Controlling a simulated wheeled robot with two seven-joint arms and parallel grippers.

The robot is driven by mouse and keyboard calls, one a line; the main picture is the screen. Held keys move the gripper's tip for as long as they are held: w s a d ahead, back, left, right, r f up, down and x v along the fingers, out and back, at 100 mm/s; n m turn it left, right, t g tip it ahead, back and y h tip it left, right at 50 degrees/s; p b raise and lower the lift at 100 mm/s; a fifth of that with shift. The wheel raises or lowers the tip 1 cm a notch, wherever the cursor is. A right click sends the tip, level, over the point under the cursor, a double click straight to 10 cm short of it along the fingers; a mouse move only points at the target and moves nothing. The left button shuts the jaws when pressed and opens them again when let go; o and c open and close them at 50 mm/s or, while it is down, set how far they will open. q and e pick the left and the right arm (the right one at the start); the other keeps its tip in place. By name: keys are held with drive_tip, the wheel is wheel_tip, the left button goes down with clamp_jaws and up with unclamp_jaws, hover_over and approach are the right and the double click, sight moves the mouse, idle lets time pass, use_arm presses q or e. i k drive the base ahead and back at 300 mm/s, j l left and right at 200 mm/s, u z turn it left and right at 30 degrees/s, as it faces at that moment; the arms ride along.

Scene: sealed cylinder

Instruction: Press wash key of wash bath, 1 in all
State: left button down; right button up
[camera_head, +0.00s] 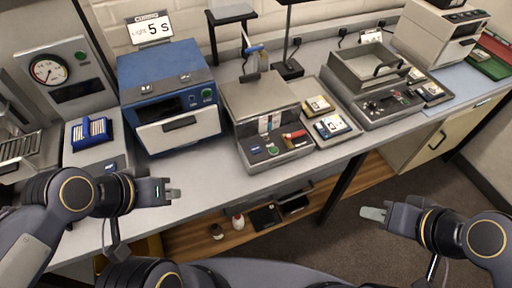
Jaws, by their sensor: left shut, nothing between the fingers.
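A grey basin-like unit (372,62) with a bar handle stands at the back right of the bench and looks like the wash bath. Its front panel (392,102) carries a dark knob and small keys, whose labels are too small to read. My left gripper (174,191) is shut and empty, over the front edge of the bench at the left, far from this unit. My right gripper (374,213) is in front of the bench, over the floor, apart from the unit. It is seen edge-on, so its finger gap is unclear.
A grey hooded machine (262,100) with a green key stands mid-bench. Flat trays (332,125) lie between the hooded machine and the basin. The front bench strip is clear.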

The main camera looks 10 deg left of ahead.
sight(255, 149)
drive_tip(key=l+u, duration=1)
drive_tip(key=j, duration=0.1)
